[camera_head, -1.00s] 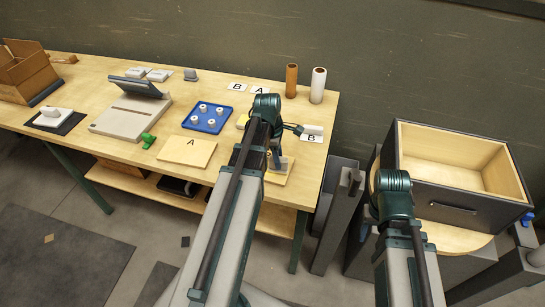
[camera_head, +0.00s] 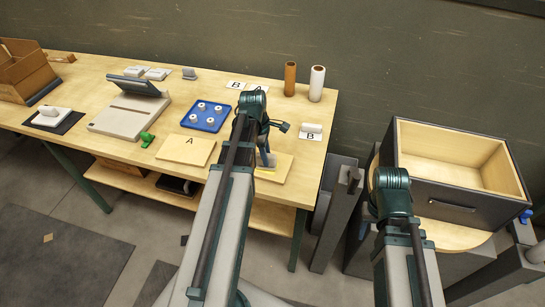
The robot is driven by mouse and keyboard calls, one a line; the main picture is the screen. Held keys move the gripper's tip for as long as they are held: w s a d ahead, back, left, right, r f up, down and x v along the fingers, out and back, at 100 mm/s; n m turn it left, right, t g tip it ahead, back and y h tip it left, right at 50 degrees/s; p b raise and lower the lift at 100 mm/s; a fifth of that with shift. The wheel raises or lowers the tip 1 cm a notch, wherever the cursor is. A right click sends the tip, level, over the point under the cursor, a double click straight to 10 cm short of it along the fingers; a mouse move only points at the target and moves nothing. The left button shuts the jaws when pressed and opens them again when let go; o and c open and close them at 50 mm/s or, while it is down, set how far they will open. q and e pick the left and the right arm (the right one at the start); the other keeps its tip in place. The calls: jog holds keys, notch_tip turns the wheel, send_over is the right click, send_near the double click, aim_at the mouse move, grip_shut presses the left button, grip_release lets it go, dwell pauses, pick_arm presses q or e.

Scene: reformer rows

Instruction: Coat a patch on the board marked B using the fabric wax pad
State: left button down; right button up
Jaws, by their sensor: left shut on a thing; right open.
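My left gripper (camera_head: 266,156) is shut on a small grey piece that I take to be the wax pad; the arm and fingers hide most of it. It is low over the right-hand pale board (camera_head: 281,168), and I cannot tell whether it touches. A slightly yellower strip shows on that board under the gripper. No letter shows on the visible part of this board. The other pale board (camera_head: 185,151), marked A, lies to its left. My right arm stands at the lower right, but its gripper is out of sight.
A blue tray (camera_head: 207,129) holds several white pieces. Brown (camera_head: 290,79) and white (camera_head: 317,84) rolls stand at the back. An open drawer (camera_head: 455,200) is on the right.

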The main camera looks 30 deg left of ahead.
pick_arm(q)
jog(key=shift+a, duration=0.25)
jog(key=shift+s+a, duration=0.2)
jog(key=shift+a, duration=0.75)
jog(key=shift+s+a, duration=0.15)
jog(key=shift+a, duration=0.8)
jog(key=shift+s+a, duration=0.15)
jog(key=shift+a, duration=0.85)
jog(key=shift+s+a, duration=0.1)
jog(key=shift+a, duration=0.9)
jog(key=shift+f, duration=0.1)
jog(key=shift+d, duration=0.2)
jog(key=shift+w+d, duration=0.15)
jog(key=shift+d, duration=0.75)
jog(key=shift+w+d, duration=0.15)
jog(key=shift+d, duration=0.75)
jog(key=shift+d, duration=0.15)
jog(key=shift+w+d, duration=0.15)
jog(key=shift+d, duration=0.8)
jog(key=shift+w+d, duration=0.1)
jog(key=shift+d, duration=0.85)
